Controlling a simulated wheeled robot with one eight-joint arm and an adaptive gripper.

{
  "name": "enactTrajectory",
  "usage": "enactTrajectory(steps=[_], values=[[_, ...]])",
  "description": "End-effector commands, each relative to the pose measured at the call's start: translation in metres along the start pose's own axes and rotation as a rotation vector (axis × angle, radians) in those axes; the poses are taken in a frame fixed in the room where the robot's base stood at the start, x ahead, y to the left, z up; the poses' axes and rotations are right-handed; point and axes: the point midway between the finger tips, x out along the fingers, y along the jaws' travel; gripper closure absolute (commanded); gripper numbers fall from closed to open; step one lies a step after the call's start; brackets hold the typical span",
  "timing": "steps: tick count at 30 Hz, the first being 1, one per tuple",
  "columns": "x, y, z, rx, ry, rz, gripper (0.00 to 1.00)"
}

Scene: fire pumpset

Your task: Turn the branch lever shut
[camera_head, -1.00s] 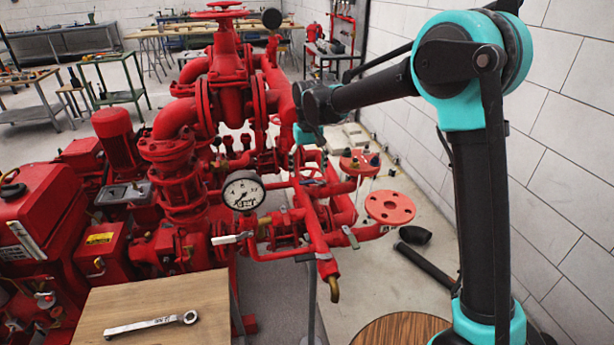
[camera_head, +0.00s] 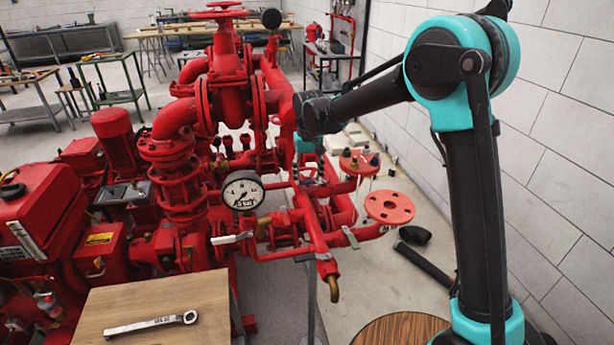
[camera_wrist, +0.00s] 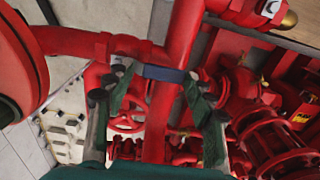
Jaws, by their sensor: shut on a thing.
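My gripper (camera_wrist: 158,78) shows in the wrist view with its dark green fingers on both sides of a dark blue-grey bar (camera_wrist: 163,73). The bar lies across a red pipe and seems to be the branch lever. The fingers are shut on it, though the exact contact is hard to see. In the head view my gripper is small among the red pipes, below the end of my forearm, and the lever cannot be made out clearly there.
A pressure gauge (camera_head: 243,191) and a pale lever (camera_head: 232,238) sit left of the gripper. A red flange (camera_head: 389,207) sits to the right. A wrench (camera_head: 152,324) lies on a wooden table (camera_head: 200,295) in front. A white block wall (camera_head: 560,160) is at right.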

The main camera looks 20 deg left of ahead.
Motion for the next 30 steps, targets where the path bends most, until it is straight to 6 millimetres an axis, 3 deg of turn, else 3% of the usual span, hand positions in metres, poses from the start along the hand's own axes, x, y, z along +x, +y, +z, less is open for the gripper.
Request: enactTrajectory(steps=[6,17,30], values=[[0.0,-0.001,0.0,-0.001,0.0,-0.002,0.98],[0.0,-0.002,0.005,-0.08,0.0,-0.003,0.98],[0.0,0.003,0.024,-0.443,0.001,-0.003,0.98]])
